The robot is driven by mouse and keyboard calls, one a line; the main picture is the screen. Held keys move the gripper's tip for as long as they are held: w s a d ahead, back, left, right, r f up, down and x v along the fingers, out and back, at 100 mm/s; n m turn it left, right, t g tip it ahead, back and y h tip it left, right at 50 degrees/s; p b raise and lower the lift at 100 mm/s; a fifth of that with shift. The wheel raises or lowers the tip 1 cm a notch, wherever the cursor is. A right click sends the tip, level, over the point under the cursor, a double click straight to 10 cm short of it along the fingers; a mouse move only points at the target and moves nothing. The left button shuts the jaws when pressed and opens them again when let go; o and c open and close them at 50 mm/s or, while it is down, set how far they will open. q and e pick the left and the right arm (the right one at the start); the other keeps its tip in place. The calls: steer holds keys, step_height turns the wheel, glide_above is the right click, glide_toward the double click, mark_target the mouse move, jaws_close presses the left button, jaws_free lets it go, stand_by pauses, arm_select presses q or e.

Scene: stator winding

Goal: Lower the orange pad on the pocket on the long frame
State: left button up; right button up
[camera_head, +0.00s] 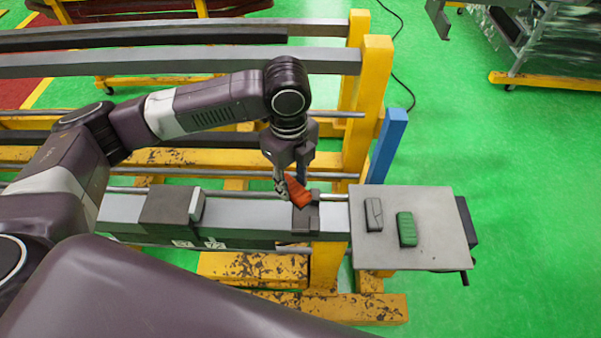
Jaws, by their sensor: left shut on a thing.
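The orange pad (298,191) is held tilted in my left gripper (284,184), which points down from above. The gripper is shut on the pad's left part. The long frame (250,213) is a grey bar running across the lower middle of the view. A dark pocket (305,220) sits on the frame near its right end. The pad is at the pocket's upper left part in the picture and overlaps it; I cannot tell whether they touch. My right gripper is not in view.
A grey plate (435,240) at the frame's right end bears a green pad (407,229) and a grey pad (374,214). A dark block (172,205) sits on the frame further left. A blue post (388,145) and a yellow post (368,110) stand behind.

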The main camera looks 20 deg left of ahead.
arm_select(q)
steer(key=m, duration=0.3)
steer(key=m+p, duration=0.1)
steer(key=shift+w+d, duration=0.4)
steer(key=m, duration=0.3)
steer(key=f+m+p, duration=0.1)
steer(key=shift+w+d+m, duration=0.25)
steer(key=shift+w+m, duration=0.1)
steer(key=shift+m, duration=0.05)
step_height(320, 180, down, 5)
steer(key=b, duration=0.5)
steer(key=shift+r, duration=0.1)
steer(key=shift+f, duration=0.2)
steer(key=shift+p, duration=0.3)
